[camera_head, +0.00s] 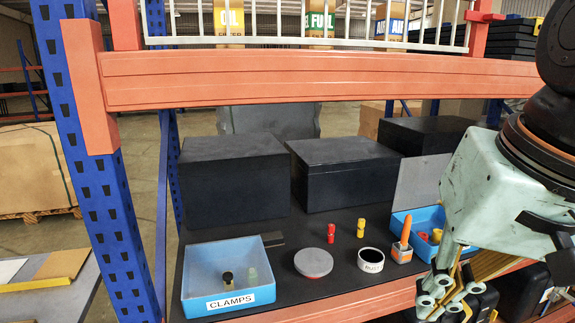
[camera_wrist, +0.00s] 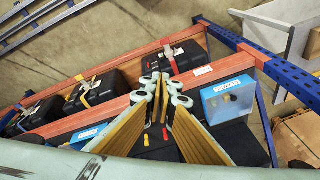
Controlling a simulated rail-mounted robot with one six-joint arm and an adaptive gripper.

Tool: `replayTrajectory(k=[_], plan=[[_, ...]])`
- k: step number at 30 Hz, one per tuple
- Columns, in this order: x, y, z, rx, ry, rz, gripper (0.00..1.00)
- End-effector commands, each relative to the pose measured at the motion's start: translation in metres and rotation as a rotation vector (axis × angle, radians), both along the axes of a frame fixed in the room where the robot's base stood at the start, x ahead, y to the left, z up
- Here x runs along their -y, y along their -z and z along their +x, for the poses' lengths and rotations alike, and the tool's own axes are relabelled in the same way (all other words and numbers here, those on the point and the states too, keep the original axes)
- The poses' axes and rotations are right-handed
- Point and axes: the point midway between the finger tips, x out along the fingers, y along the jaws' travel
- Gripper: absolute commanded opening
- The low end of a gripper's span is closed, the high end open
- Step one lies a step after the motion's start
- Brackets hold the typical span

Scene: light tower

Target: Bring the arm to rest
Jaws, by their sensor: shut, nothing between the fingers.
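My gripper (camera_head: 440,298) hangs at the right of the head view, in front of the shelf's front beam. Its fingers are shut and empty. In the wrist view my gripper (camera_wrist: 166,84) points across the shelf, with its yellow-brown finger pads converging toward the tips. Part of my arm fills the right edge of the head view. The fingers overlap the front beam in the picture; I cannot tell the gap between them.
The shelf holds a blue CLAMPS bin (camera_head: 228,275), a grey disc (camera_head: 313,262), a round white-rimmed holder (camera_head: 371,260), red (camera_head: 331,233) and yellow (camera_head: 361,228) pieces, and another blue bin (camera_head: 428,222). An orange upper beam (camera_head: 300,82) and blue upright (camera_head: 98,170) bound it.

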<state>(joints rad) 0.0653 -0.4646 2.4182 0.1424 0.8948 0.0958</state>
Motion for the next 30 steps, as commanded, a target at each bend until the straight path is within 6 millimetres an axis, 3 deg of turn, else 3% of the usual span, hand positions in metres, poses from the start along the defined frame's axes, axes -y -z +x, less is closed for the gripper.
replayTrajectory(k=[6,12,30], plan=[[0.007,0.012,-0.032,0.027,-0.108,-0.084,0.00],[0.014,0.020,-0.052,0.044,-0.178,-0.143,0.00],[0.018,0.024,-0.060,0.049,-0.207,-0.167,0.00]])
